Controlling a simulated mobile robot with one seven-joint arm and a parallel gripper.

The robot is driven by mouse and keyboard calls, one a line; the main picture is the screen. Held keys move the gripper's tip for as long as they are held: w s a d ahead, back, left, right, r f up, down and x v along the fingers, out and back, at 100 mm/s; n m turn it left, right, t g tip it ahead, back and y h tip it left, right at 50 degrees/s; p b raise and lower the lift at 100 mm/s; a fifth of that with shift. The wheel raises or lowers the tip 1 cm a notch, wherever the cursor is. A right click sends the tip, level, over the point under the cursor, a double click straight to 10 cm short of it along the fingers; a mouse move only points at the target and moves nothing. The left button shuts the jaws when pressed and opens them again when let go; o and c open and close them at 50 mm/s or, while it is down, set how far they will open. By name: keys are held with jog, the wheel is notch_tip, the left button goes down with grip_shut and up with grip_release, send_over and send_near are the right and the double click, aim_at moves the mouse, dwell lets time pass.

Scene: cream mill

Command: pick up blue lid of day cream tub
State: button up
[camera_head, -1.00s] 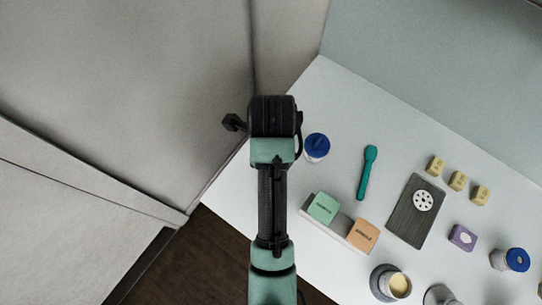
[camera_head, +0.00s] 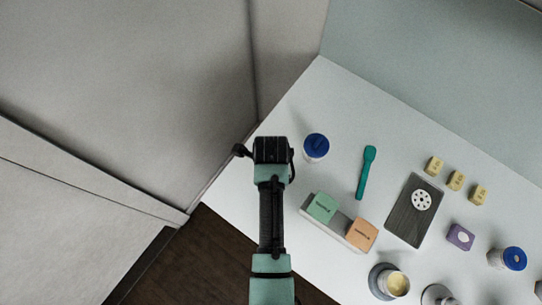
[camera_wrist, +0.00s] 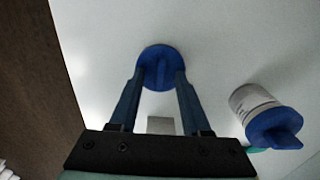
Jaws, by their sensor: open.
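In the wrist view a round blue lid (camera_wrist: 161,64) with a raised ridge shows between the spread fingers of my gripper (camera_wrist: 160,80). My gripper is open, and I cannot tell whether the fingers touch this lid. In the head view my gripper (camera_head: 270,150) hangs over the table's left end and hides this lid. A white tub with a blue lid (camera_head: 317,146) stands just right of my gripper; it seems to be the tub at right in the wrist view (camera_wrist: 268,118). Another blue-lidded tub (camera_head: 510,259) is at far right. I cannot read which is day cream.
A teal spoon (camera_head: 366,172) lies right of the near tub. A grey tray (camera_head: 335,234) with a green and an orange block is below. A wall stands behind.

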jog(key=shift+f, duration=0.1)
jog(key=shift+c, duration=0.3)
grip_shut()
